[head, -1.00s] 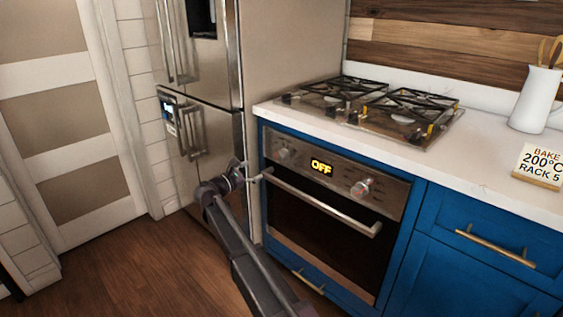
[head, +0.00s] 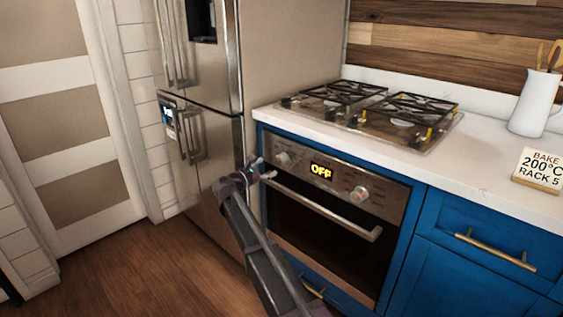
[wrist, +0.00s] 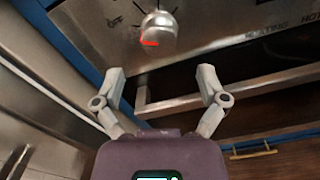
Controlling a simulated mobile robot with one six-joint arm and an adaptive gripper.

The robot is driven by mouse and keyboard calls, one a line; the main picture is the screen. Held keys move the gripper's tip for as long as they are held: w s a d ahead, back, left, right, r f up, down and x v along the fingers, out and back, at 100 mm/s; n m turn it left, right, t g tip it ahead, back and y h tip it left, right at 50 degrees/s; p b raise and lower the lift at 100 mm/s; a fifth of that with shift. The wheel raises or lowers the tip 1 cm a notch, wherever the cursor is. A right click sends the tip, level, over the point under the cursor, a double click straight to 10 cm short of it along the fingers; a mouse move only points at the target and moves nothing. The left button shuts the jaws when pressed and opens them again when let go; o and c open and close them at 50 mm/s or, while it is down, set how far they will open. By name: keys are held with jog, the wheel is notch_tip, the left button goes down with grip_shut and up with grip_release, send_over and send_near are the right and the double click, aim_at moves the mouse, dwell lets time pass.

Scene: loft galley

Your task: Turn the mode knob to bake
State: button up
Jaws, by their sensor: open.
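The oven panel has a left knob (head: 283,158) and a right knob (head: 358,195) on either side of a display (head: 321,172) reading OFF. Which one is the mode knob cannot be read in the head view. In the wrist view a round metal knob (wrist: 158,32) with a red pointer mark sits just beyond my gripper (wrist: 162,82). The mark points to the left and slightly down. My gripper (head: 266,170) is open and empty, just short of the left knob, with its fingers spread wide and apart from the knob.
The oven handle (head: 320,207) runs below the panel, close to my gripper. A steel fridge (head: 205,110) stands to the left. A gas hob (head: 370,105) is above. A card (head: 540,170) on the counter reads BAKE 200°C RACK 5.

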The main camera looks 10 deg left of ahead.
aim_at(278, 161)
jog(key=shift+x, duration=3.45)
jog(key=c, duration=1.2)
jog(key=shift+o, duration=0.3)
jog(key=shift+d, duration=0.35)
jog(key=shift+a, duration=0.2)
